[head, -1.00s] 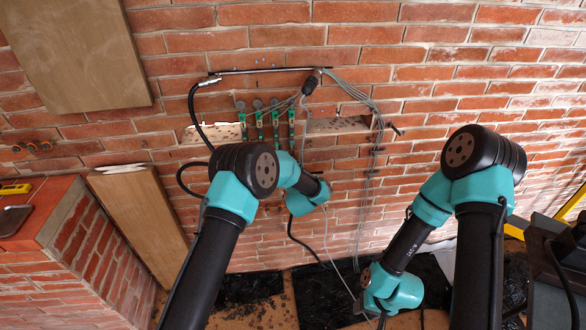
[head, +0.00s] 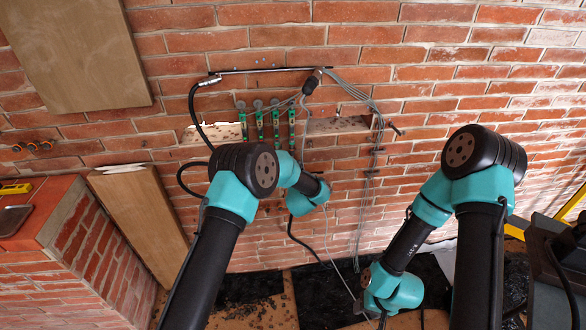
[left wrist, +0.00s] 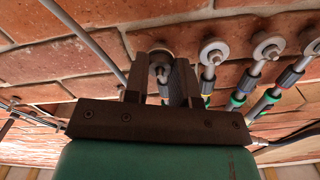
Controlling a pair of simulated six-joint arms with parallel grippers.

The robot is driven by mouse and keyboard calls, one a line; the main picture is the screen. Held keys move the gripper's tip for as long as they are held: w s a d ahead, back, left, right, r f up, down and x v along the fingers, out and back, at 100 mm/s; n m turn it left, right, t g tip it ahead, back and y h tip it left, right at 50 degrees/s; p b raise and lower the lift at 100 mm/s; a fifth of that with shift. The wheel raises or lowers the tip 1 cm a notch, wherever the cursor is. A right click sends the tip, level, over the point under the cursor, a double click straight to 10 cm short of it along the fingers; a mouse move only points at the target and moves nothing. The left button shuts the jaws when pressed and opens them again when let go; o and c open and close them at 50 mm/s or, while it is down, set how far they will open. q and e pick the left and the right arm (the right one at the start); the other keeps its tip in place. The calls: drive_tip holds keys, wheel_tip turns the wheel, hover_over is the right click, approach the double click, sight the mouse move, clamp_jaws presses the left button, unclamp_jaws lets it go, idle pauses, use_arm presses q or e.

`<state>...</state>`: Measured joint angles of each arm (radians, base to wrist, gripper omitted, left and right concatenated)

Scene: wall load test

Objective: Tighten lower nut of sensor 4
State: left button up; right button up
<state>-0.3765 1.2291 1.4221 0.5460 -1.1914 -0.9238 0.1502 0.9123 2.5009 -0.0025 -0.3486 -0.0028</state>
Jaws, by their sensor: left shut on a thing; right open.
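Several slim green sensors with round grey discs (head: 275,118) stand side by side on the brick wall in the head view. In the left wrist view, more of them show to the right of my gripper, with blue, green and red bands (left wrist: 290,75). My left gripper (left wrist: 163,78) is shut around the rod of the sensor at the left end of this row, below its disc. The fingers hide most of the nut there. No number shows on the sensors. In the head view my left arm hides that gripper. My right gripper (head: 360,306) is open, low, near the floor.
A black hose (head: 195,115) and grey cables (head: 368,165) hang around the sensors. A wooden board (head: 138,212) leans at the left beside a brick pillar (head: 75,250). Dark mats (head: 322,295) and debris cover the floor. A grey tube (left wrist: 88,40) runs left of my left gripper.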

use_arm(q)
drive_tip(key=shift+s+f+m, duration=0.1)
drive_tip(key=shift+m, duration=3.7)
drive_tip(key=o, duration=0.9)
drive_tip(key=shift+o, duration=0.2)
